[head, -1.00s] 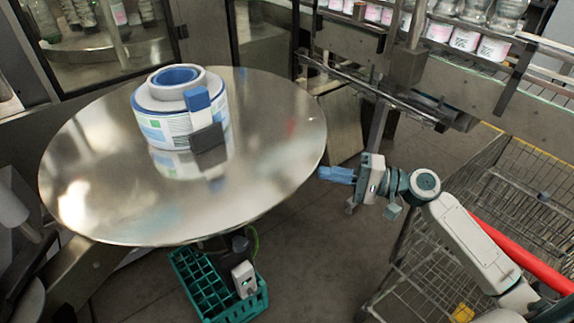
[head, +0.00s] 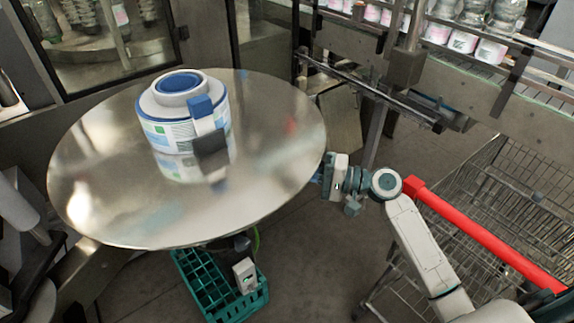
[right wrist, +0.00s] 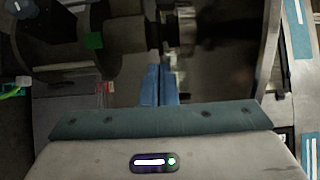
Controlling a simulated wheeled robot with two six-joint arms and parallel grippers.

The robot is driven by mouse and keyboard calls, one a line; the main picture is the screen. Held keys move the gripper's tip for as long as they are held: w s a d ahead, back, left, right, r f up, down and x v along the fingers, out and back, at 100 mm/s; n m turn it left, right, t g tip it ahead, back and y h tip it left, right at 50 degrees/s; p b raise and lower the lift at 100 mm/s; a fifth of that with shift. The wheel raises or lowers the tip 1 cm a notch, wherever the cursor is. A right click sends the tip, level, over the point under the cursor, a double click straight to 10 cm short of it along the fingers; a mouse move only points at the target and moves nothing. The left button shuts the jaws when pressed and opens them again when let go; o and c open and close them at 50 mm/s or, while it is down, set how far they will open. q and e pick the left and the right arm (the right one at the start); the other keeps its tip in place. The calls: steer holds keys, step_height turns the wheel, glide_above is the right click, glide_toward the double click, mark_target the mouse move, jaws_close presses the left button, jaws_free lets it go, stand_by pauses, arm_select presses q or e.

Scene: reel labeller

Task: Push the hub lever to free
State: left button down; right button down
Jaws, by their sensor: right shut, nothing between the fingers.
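A reel (head: 180,135) with a white and green label band and a blue core stands on a round shiny steel disc (head: 100,190). A blue block (head: 201,107) and a dark block (head: 210,141) sit at its near side; I cannot tell whether either is the hub lever. My right gripper (head: 323,174) is at the disc's right edge, its blue fingers partly hidden there. In the right wrist view its fingers (right wrist: 158,85) are shut with nothing between them. Dark machine parts (right wrist: 110,40) lie ahead of them. My left gripper is not in view.
A wire cart (head: 510,200) with a red handle bar (head: 480,235) stands close to my right arm. A green crate (head: 215,295) is on the floor below the disc. A conveyor rail (head: 370,90) with bottles behind it runs along the back right.

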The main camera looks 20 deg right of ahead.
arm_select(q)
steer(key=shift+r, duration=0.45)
arm_select(e)
steer(key=shift+x, duration=1.5)
arm_select(q)
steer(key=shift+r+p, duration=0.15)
steer(key=shift+p, duration=0.25)
arm_select(e)
steer(key=shift+s, duration=0.1)
